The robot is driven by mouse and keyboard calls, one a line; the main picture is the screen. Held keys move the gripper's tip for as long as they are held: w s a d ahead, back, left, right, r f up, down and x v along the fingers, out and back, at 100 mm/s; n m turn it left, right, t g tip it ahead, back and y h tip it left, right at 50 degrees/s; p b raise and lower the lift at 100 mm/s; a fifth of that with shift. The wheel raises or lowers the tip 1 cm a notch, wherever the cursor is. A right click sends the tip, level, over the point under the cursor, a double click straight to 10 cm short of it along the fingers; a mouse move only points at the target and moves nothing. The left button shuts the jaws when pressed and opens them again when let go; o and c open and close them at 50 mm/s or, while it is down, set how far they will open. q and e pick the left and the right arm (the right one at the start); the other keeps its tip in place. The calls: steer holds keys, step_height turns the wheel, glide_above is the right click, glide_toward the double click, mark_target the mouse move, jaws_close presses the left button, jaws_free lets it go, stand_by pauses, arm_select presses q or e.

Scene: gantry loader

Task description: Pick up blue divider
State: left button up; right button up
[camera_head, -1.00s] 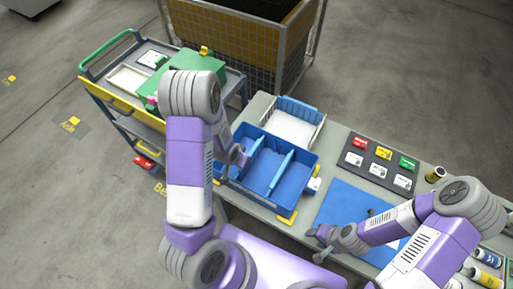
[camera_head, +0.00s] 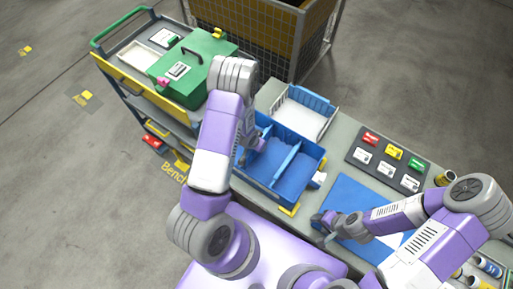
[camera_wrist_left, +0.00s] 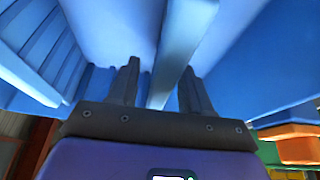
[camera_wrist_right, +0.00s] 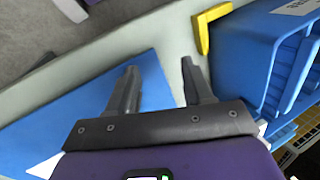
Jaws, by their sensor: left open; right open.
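A blue bin (camera_head: 256,186) stands on the bench, and a blue divider (camera_head: 287,160) crosses its middle. My left gripper (camera_head: 250,144) is at the bin's left part, partly hidden by its own arm. In the left wrist view its two fingers (camera_wrist_left: 158,80) are apart, with a thin blue divider (camera_wrist_left: 176,50) between them. I cannot tell whether the fingers touch it or which divider it is. My right gripper (camera_head: 326,221) is open and empty near the left edge of the blue mat (camera_head: 345,195). Its spread fingers also show in the right wrist view (camera_wrist_right: 159,72).
A white basket with a blue rim (camera_head: 300,115) stands behind the bin. A dark board with coloured cards (camera_head: 388,158) lies to the right. A trolley at the left carries a green case (camera_head: 190,75). Yellow corner markers (camera_head: 290,210) sit on the bench.

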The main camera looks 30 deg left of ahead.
arm_select(q)
steer(key=shift+w+f, duration=0.1)
steer(key=shift+w, duration=0.05)
steer(key=shift+c, duration=0.2)
jaws_close()
